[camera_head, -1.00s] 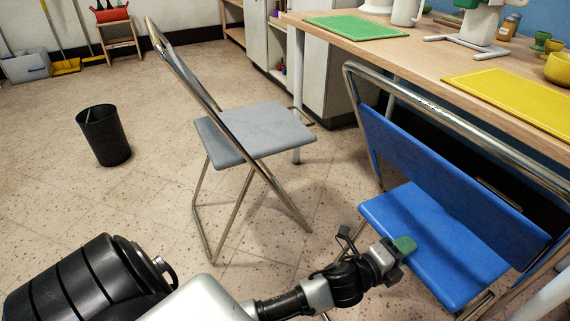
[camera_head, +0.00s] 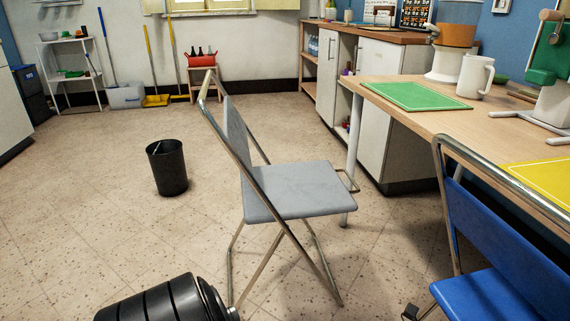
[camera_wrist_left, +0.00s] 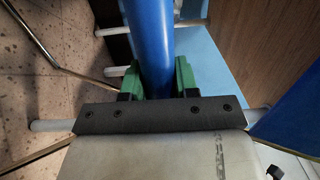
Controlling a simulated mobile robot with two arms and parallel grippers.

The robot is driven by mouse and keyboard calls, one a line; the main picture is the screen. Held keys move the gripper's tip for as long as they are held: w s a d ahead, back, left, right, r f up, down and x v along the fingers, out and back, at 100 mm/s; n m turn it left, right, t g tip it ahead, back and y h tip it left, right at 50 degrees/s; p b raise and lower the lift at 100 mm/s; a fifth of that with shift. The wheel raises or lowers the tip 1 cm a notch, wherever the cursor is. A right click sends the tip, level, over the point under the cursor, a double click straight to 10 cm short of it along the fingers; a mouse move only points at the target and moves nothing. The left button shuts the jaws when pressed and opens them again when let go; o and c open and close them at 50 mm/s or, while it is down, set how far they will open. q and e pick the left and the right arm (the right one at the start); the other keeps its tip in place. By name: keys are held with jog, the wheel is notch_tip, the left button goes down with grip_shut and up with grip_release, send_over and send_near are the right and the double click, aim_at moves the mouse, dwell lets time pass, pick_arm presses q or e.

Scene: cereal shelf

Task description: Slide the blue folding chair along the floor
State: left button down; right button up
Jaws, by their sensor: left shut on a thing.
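The blue folding chair (camera_head: 490,298) stands at the lower right of the head view, beside the wooden table. It has a blue seat, a blue backrest (camera_head: 515,248) and a metal tube frame, and is cut off by the picture's edge. In the left wrist view, my left gripper (camera_wrist_left: 156,82) is shut on a blue, rounded edge of the chair (camera_wrist_left: 150,35), with a green pad on each side. My left gripper is outside the head view. My right gripper shows in neither view.
A grey folding chair (camera_head: 297,190) stands left of the blue one, with a floor gap between. A black bin (camera_head: 168,170) stands farther left. The wooden table (camera_head: 400,115) borders the right, with a green mat (camera_head: 415,96) on it. Open floor lies at left.

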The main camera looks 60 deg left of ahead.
pick_arm(q)
jog(key=shift+s+f, duration=0.25)
jog(key=c, duration=1)
grip_release()
jog(key=shift+a, duration=0.1)
jog(key=shift+o, duration=1.2)
jog(key=shift+r, duration=0.15)
jog(key=p+v, duration=0.1)
jog(key=v, duration=1.1)
jog(key=shift+r, duration=0.15)
